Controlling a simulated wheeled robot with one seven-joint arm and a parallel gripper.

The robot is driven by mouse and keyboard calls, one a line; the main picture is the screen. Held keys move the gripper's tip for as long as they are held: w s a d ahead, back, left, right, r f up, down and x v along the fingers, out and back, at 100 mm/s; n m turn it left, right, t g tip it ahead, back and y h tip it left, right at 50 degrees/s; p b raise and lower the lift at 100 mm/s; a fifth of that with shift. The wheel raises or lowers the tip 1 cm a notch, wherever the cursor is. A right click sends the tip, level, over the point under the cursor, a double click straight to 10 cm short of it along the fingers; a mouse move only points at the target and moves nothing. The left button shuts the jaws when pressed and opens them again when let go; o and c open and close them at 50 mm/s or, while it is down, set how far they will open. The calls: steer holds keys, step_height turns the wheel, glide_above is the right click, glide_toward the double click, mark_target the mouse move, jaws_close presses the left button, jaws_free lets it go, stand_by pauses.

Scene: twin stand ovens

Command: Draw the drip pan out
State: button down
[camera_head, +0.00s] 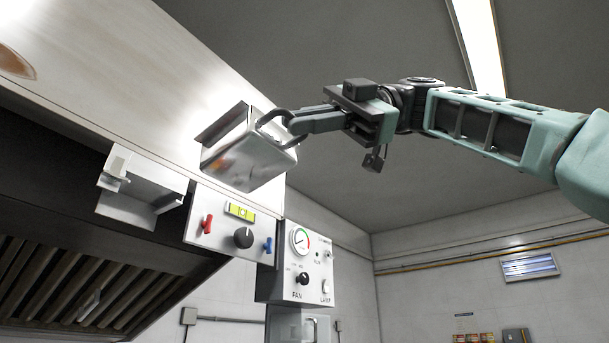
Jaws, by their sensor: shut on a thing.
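The drip pan (243,160) is a shiny metal box-shaped drawer at the lower edge of the steel hood. It sticks out of a dark slot (222,122) in the hood's face, partly drawn out. A dark loop handle (263,124) stands on its right end. My gripper (289,123) comes in from the right and is shut on this handle. The fingers cover part of the handle, so the exact grip is partly hidden. How much of the pan is still inside the slot cannot be seen.
The steel hood (120,75) fills the left, with slatted filters (60,285) beneath. Space to the pan's right is open.

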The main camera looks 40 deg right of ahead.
steer(key=shift+s, duration=0.1)
stand_by(0.3)
steer(key=s+d+b, duration=0.3)
steer(key=s+b, duration=0.1)
steer(key=s, duration=0.7)
steer(key=shift+s+d+b, duration=0.2)
steer(key=shift+s+b, duration=0.15)
steer(key=shift+s, duration=0.05)
stand_by(1.9)
steer(key=shift+b, duration=0.4)
stand_by(0.8)
